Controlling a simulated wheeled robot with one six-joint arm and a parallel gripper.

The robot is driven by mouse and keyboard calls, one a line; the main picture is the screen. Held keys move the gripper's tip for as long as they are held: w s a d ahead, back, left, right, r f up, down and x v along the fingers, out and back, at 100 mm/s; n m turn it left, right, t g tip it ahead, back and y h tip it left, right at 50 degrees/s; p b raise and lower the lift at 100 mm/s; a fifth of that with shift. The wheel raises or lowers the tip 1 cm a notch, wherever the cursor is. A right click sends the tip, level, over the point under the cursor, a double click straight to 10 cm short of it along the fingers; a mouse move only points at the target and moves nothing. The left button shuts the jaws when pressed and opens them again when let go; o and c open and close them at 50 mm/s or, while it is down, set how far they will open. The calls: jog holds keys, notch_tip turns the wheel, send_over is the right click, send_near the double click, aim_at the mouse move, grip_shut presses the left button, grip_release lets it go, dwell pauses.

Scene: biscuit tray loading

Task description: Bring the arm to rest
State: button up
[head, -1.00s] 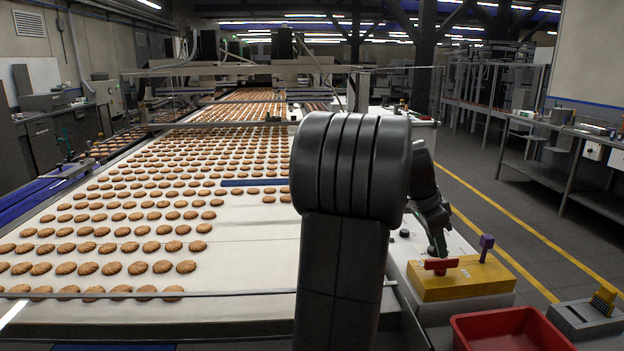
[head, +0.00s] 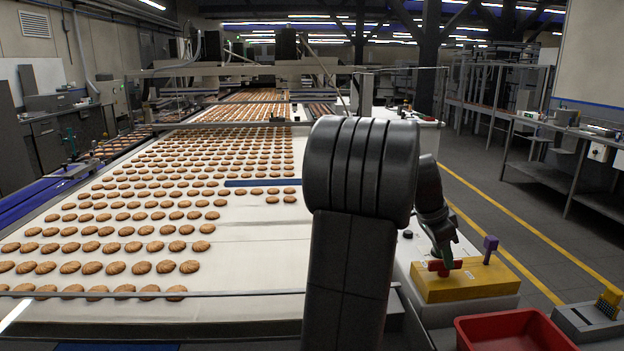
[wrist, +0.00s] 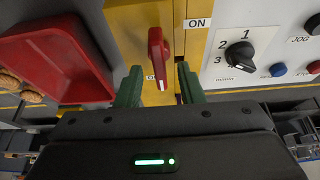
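My gripper (wrist: 158,85) has two green fingers that stand apart, with nothing between them touching either finger. In the wrist view the red switch handle (wrist: 157,45) on the yellow box (wrist: 125,15) shows in the gap, its lower end between the fingertips, apart from both in the picture. An ON label (wrist: 198,23) is to its right; a label below is partly hidden behind the handle. In the head view my gripper (head: 446,258) is low over the yellow box (head: 470,285), in front of part of the red handle (head: 434,266). I cannot tell the exact depth gap.
A purple piece (head: 490,246) stands up at the yellow box's right. A dial (wrist: 238,55) and buttons are beside the box. The biscuit conveyor (head: 240,275) fills the left.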

jog(key=v, duration=1.2)
jog(key=x, duration=1.3)
jog(key=shift+d+f, duration=0.15)
jog(key=shift+f, duration=0.15)
jog(key=n+t+p, duration=0.1)
jog(key=n, duration=0.1)
jog(key=shift+s+r+n, duration=0.1)
jog(key=shift+n, duration=0.2)
jog(key=shift+s+n+t+y+p, duration=0.1)
jog(key=shift+n+t+y+p, duration=0.3)
jog(key=shift+n, duration=0.95)
jog(key=shift+n+t+y+p, duration=0.2)
jog(key=shift+n+t+p, duration=0.4)
jog(key=shift+n, duration=0.75)
